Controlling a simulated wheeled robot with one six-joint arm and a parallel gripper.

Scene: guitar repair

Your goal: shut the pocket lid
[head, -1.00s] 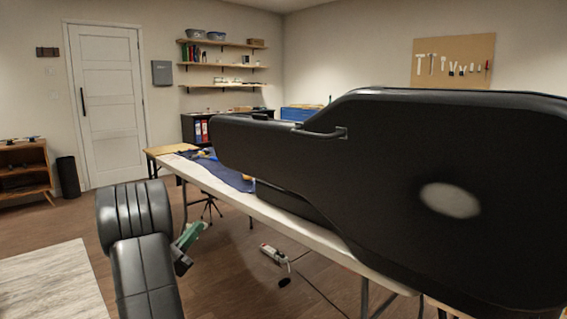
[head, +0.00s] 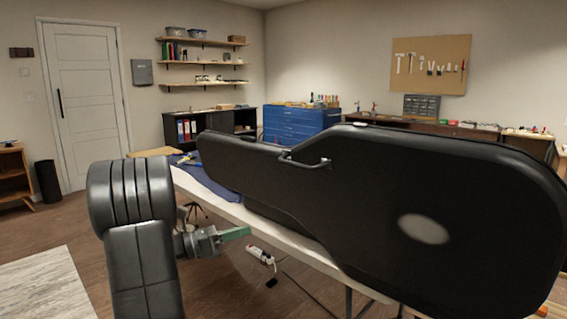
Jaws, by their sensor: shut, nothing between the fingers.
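A black guitar case (head: 300,200) lies on the white table (head: 205,191), with its big lid standing up and its outer side facing me. A handle (head: 305,161) and a pale oval patch (head: 424,229) show on it. The raised lid hides the inside of the case, so the pocket lid is not in sight. My gripper (head: 240,233) with green fingers is shut and empty. It is on the near side of the case, pointing right, and appears just in front of the table's near edge.
A blue cloth (head: 207,183) with small items lies on the table's far left end. A white power strip (head: 260,255) shows below the table edge. A blue drawer cabinet (head: 300,124) and a workbench stand behind. The floor at the left is open.

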